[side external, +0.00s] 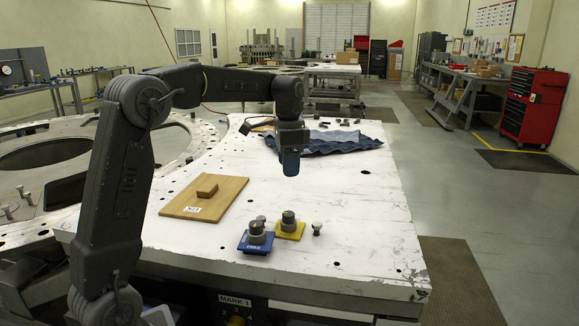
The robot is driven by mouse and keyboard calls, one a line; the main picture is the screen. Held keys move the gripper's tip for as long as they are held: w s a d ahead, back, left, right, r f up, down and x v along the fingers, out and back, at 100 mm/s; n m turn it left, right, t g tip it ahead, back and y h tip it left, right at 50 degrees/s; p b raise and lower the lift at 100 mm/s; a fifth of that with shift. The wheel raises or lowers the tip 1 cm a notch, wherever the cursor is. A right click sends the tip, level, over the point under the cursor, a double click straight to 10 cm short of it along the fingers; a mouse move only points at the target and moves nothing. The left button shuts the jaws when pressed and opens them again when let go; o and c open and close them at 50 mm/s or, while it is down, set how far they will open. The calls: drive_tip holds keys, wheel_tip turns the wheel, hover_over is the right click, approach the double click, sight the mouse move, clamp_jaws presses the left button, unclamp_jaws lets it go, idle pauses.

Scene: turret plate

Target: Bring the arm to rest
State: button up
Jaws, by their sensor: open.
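My gripper (290,165) hangs pointing down above the middle of the white work table (345,205). It is open, and nothing shows between its fingers, which look small and dark in this view. A blue plate (254,247) with a dark round part on it stands near the table's front. A yellow plate (291,231) with a similar round part stands just behind it to the right. Both are apart from my gripper, below and in front of it. A wooden board (228,189) with a small wooden block (206,191) on it lies to the left.
A rumpled blue cloth (330,141) lies behind my gripper. A small metal knob-like piece (317,228) stands right of the yellow plate. Several small parts lie at the table's back. The table's right side is clear. A large ring-shaped plate (60,152) lies at left.

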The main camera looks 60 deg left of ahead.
drive_tip(key=s+d+r+n+t, duration=0.2)
drive_tip(key=s+d+r+t, duration=0.1)
drive_tip(key=s+d, duration=0.9)
drive_tip(key=s+d+f+n+t, duration=0.1)
drive_tip(key=s+d+f, duration=0.1)
drive_tip(key=s, duration=0.3)
drive_tip(key=s+d+f+n+t, duration=0.1)
drive_tip(key=s+d+f, duration=0.2)
drive_tip(key=s, duration=0.2)
drive_tip(key=shift+s+d+f+n+t, duration=0.3)
drive_tip(key=shift+s+f, duration=0.1)
